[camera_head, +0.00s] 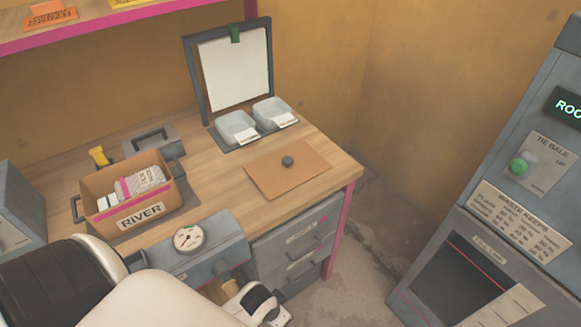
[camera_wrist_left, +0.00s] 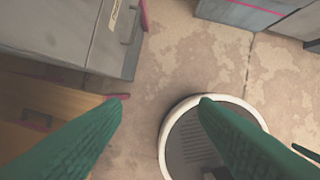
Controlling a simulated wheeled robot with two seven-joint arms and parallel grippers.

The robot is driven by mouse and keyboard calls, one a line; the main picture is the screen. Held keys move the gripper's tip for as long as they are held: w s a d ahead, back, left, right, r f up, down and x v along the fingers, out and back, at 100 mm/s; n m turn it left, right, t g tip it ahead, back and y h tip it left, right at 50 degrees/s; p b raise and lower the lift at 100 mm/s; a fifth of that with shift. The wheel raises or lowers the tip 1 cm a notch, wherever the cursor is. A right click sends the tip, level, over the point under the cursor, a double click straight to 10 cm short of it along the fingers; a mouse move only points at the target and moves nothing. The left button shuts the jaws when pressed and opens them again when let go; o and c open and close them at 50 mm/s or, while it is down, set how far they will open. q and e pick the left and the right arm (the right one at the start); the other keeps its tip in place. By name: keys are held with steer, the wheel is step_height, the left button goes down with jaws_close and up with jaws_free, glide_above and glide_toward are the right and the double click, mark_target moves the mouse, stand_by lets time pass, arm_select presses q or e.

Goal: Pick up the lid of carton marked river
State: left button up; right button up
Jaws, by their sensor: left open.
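An open brown carton (camera_head: 108,219) with a RIVER label on its front stands at the left of the workbench, with pale papers and a pink strip inside. A flat brown lid (camera_head: 262,178) with a dark round knob on top lies flat on the bench to the right of the carton, apart from it. My left gripper (camera_wrist_left: 160,100) shows in the left wrist view as two green fingers spread apart, with nothing between them and floor below. Its fingers cannot be made out in the head view. My right gripper is not in view.
Two white trays (camera_head: 236,127) and an upright framed board (camera_head: 234,70) stand behind the lid. A grey machine (camera_head: 500,190) stands at right. Bare floor (camera_head: 365,245) lies between.

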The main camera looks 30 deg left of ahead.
arm_select(q)
steer(key=w+r, duration=0.6)
steer(key=w, duration=0.5)
steer(key=n+t+y, duration=0.1)
steer(key=n+y, duration=0.1)
steer(key=n, duration=0.4)
glide_toward(287, 159)
steer(key=f, duration=0.1)
steer(key=f+p, duration=0.1)
steer(key=w+f, duration=0.1)
steer(key=shift+a+f+n+p, duration=0.1)
steer(key=shift+a+n+p, duration=0.2)
steer(key=shift+p, duration=0.05)
steer(key=shift+p+x, duration=0.55)
steer(key=shift+x, duration=2.15)
steer(key=shift+d, duration=0.2)
steer(key=shift+c, duration=0.3)
steer(key=c, duration=1)
steer(key=shift+o, duration=0.2)
